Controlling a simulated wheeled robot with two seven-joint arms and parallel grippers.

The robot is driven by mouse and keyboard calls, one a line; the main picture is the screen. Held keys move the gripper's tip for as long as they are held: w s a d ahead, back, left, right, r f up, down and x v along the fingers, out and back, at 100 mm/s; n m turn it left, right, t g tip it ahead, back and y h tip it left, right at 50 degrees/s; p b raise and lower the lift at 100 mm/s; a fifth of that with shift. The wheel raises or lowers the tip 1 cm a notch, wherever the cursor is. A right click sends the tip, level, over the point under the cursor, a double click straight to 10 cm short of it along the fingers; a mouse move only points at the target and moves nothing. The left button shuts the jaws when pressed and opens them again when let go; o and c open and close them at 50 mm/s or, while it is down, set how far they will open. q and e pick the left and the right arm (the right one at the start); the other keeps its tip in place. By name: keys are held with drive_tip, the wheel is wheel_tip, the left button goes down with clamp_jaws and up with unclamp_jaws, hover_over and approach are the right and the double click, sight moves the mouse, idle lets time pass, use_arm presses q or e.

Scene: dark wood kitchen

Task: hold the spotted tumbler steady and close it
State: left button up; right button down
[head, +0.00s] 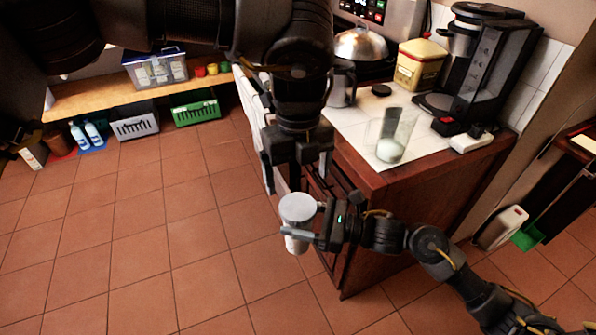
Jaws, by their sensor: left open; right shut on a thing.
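The tumbler (296,238) is a pale, whitish cup held upright in front of the counter, above the tiled floor. Its spots are too small to make out. A pale grey-white round top (297,207) faces up; I cannot tell whether it is a lid or the open mouth. My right gripper (312,220) is shut on the tumbler from the right side. My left gripper (297,182) points down just above the tumbler with its fingers spread open and nothing visible between them.
The wooden counter (440,190) stands close on the right. Floor to the left (150,240) is clear.

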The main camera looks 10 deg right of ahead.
sight(298, 206)
use_arm(q)
drive_tip(key=shift+f, duration=0.1)
drive_tip(key=shift+f, duration=3.95)
drive_tip(key=c, duration=1)
drive_tip(key=o, duration=1.2)
drive_tip(key=shift+c, duration=0.2)
wheel_tip(298, 206, up, 12)
